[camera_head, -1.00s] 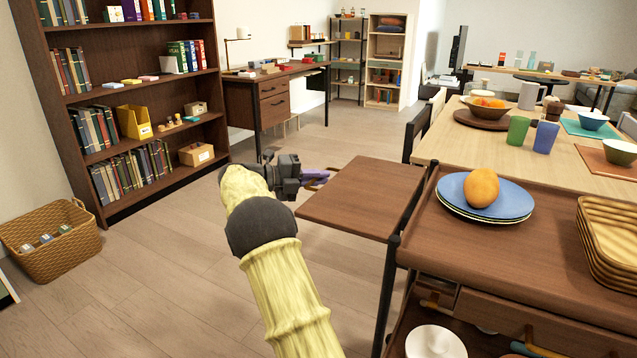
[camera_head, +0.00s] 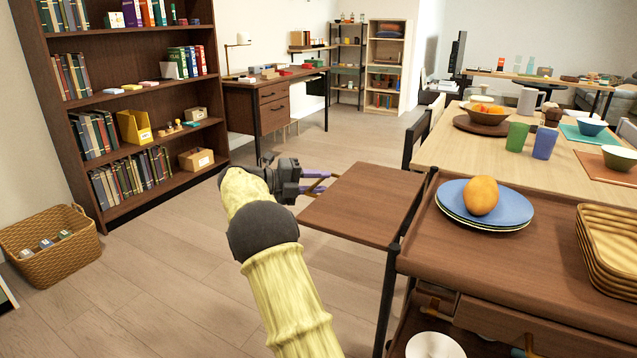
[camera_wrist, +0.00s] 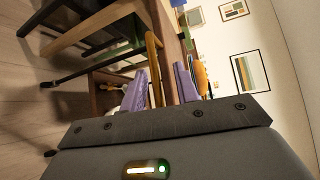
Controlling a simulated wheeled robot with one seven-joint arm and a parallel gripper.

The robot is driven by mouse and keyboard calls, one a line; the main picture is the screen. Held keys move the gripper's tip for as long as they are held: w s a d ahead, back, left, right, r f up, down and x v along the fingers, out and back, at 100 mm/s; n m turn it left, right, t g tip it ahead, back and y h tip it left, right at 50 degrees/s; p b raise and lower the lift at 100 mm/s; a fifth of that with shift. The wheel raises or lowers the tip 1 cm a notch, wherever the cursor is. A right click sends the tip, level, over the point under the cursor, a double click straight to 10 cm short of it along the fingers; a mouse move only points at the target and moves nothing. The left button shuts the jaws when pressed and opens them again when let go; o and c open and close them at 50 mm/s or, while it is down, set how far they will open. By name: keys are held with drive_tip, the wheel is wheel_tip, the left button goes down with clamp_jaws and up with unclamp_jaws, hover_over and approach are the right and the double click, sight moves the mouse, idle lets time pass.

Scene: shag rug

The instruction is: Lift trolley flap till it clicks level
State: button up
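The trolley's wooden flap (camera_head: 362,204) stands out to the left of the trolley top (camera_head: 420,235) and looks about level with it. I cannot tell whether its support has caught. My gripper (camera_head: 316,182) is at the flap's far left corner, its purple fingers apart. In the wrist view my gripper (camera_wrist: 160,88) has a tan, rod-like piece (camera_wrist: 153,60) between its fingers, with a gap on the right finger's side; it looks like a pull on the flap. The flap's underside and stay are hidden.
Blue plates (camera_head: 500,212) with an orange fruit and stacked woven trays (camera_head: 608,250) stand on the trolley. A dining table (camera_head: 560,165) is behind. A bookshelf (camera_head: 60,150) and basket (camera_head: 50,255) are at the left. The floor between is clear.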

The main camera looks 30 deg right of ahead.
drive_tip(key=p+v, duration=0.6)
drive_tip(key=v, duration=1.1)
drive_tip(key=shift+w+a+f, duration=0.1)
drive_tip(key=shift+a, duration=0.05)
